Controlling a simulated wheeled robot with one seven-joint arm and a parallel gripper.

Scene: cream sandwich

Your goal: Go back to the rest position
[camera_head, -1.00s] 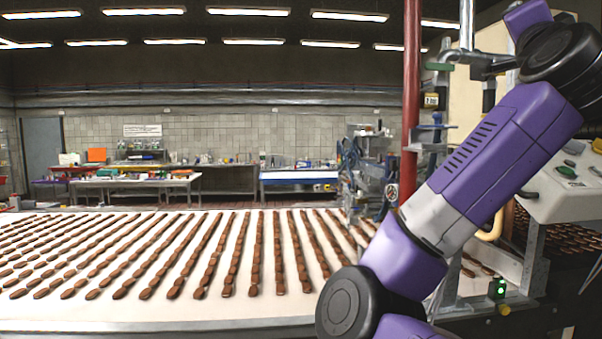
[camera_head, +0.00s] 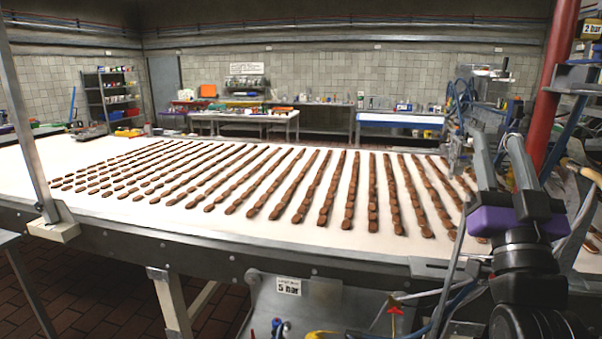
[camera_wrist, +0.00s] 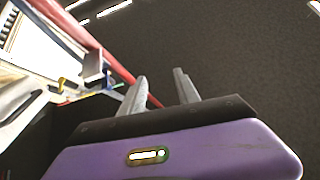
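My gripper (camera_head: 494,138) is at the right of the head view, pointing up, with its purple body below the two grey fingers. The fingers stand apart with nothing between them. In the wrist view my gripper (camera_wrist: 160,76) also shows open and empty, with dark background beyond the fingertips. Part of my arm below it shows as black joints. From the head view, the gripper overlaps the right end of the white conveyor (camera_head: 110,225); I see no contact with it.
Rows of brown biscuits (camera_head: 330,190) lie on the conveyor. A red post (camera_head: 552,85) and machinery stand close to the right of my gripper. A metal upright (camera_head: 22,110) stands at the left. Tables (camera_head: 245,115) stand along the back wall.

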